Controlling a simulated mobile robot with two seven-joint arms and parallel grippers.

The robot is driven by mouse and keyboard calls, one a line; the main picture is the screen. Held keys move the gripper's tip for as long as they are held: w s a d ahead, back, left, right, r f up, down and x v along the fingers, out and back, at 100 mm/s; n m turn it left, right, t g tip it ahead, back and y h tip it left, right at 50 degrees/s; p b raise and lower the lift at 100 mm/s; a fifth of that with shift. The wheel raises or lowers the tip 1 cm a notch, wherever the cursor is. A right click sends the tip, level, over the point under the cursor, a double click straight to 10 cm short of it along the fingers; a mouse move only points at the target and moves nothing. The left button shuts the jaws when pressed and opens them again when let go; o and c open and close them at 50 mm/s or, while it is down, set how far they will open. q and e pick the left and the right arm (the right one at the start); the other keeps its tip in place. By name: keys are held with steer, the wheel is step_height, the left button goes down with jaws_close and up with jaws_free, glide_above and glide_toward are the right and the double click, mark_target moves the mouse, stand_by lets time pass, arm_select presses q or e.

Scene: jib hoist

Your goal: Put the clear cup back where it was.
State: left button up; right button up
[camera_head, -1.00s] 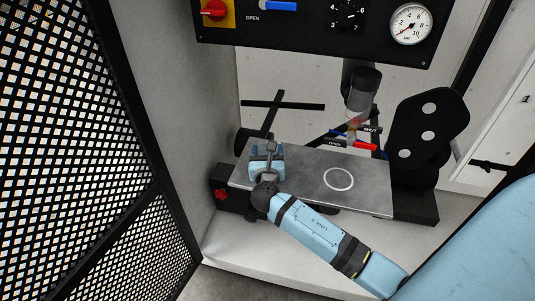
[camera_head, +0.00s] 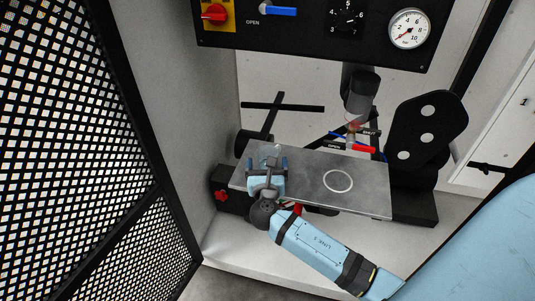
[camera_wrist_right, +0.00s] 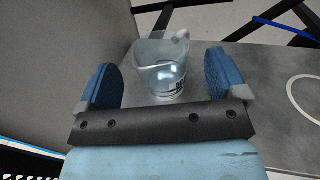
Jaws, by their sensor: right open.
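The clear cup (camera_wrist_right: 162,72) stands on the left part of the grey metal plate (camera_head: 310,170), with its handle toward the far right in the right wrist view. In the head view the cup (camera_head: 269,153) shows faintly just beyond my right gripper (camera_head: 267,167). The right gripper is open, with one blue finger on each side of the cup in the right wrist view and visible gaps to it. A white ring (camera_head: 338,171) is marked on the plate, right of the cup. My left gripper is out of view.
A dark cylinder (camera_head: 362,92) hangs above the plate's back edge, near a red-handled valve (camera_head: 363,149). A black bracket (camera_head: 425,128) stands at the right. A control panel (camera_head: 310,25) is above, and a mesh door (camera_head: 75,130) is at the left. The ring area is clear.

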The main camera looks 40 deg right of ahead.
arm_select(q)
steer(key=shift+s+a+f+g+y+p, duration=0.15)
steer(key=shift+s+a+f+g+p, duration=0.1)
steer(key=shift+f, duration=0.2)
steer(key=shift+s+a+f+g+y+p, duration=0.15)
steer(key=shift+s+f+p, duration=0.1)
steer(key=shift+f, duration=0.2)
arm_select(e)
steer(key=v, duration=0.7)
steer(key=shift+s, duration=0.15)
steer(key=shift+a, duration=0.1)
